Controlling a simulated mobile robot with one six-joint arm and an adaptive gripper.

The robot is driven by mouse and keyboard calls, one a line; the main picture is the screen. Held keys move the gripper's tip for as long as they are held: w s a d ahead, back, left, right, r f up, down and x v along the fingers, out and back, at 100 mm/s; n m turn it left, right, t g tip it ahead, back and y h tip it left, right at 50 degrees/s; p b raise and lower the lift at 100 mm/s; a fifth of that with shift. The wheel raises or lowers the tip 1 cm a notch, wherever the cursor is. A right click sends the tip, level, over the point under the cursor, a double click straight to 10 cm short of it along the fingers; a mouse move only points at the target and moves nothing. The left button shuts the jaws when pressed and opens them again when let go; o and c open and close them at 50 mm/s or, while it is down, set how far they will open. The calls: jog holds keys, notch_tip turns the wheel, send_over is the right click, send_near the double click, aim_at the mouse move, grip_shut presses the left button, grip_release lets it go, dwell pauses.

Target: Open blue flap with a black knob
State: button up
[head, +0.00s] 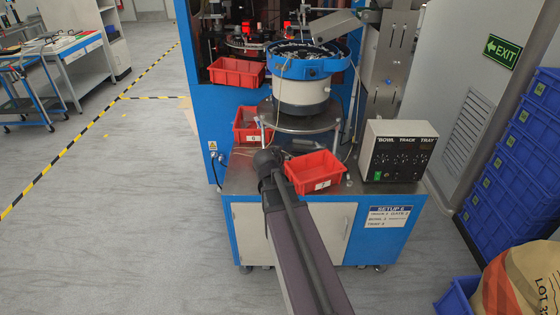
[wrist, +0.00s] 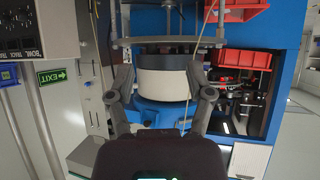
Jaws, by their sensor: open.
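I cannot clearly pick out a blue flap with a black knob in either view. Blue panels belong to the tall machine (head: 189,80), and a small dark spot shows on the front of the blue bowl feeder (head: 290,68). In the wrist view, which looks upside down, my gripper (wrist: 160,75) has its two fingers spread wide and empty. The feeder's pale drum (wrist: 163,80) and blue bowl (wrist: 158,113) show between and beyond them.
Red bins stand on the cabinet (head: 315,173), beside the feeder (head: 247,125) and in the machine opening (head: 237,72). A control box (head: 398,152) stands at right. Blue crates (head: 515,160) and a sack (head: 525,280) are far right.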

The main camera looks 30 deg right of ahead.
jog(key=shift+a+f, duration=0.25)
jog(key=shift+d, duration=0.1)
jog(key=n+t+b, duration=0.1)
jog(key=n+t, duration=0.6)
jog(key=t, duration=0.5)
send_near(313, 75)
notch_tip(313, 75, down, 2)
jog(key=s+a, duration=0.1)
jog(key=s, duration=0.1)
jog(key=shift+s+d+r+n+t, duration=0.15)
jog(key=shift+s+r+n+t, duration=0.05)
jog(key=shift+s+n+t, duration=0.25)
jog(key=shift+w, duration=0.15)
jog(key=p+x, duration=0.4)
jog(key=x, duration=0.9)
jog(key=shift+w+r+p, duration=0.1)
jog(key=shift+w+p, duration=0.2)
jog(key=shift+p, duration=0.05)
jog(key=shift+c, duration=0.2)
